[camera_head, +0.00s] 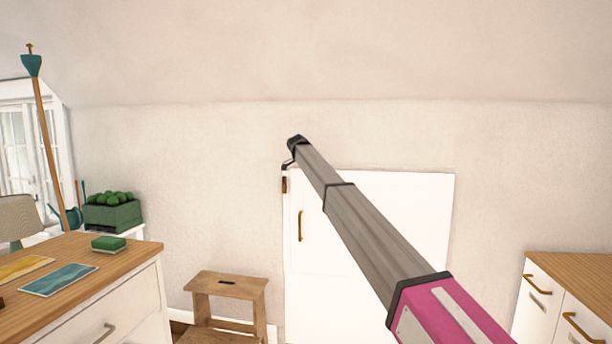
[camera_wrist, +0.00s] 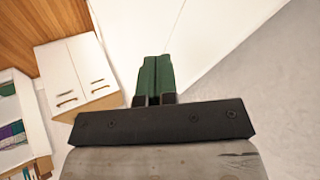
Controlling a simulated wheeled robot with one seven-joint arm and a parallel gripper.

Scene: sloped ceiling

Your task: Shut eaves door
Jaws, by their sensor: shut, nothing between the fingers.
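The eaves door (camera_head: 400,215) is a low white panel in the wall under the sloped ceiling. Its brass handle (camera_head: 300,226) is near its left edge. I cannot tell whether the door stands slightly ajar or is flush. My arm crosses in front of it, and my gripper (camera_head: 288,163) is by its upper left corner. In the wrist view my gripper (camera_wrist: 158,78) has its two green fingers together, with nothing held. A white surface (camera_wrist: 215,40), likely the door, lies beyond the fingers. I cannot tell whether they touch it.
A wooden step stool (camera_head: 228,290) stands left of the door. A desk (camera_head: 110,250) with cards and a green block is at the left. A wood-topped cabinet (camera_head: 570,275) stands at the right; a white cabinet also shows in the wrist view (camera_wrist: 75,75).

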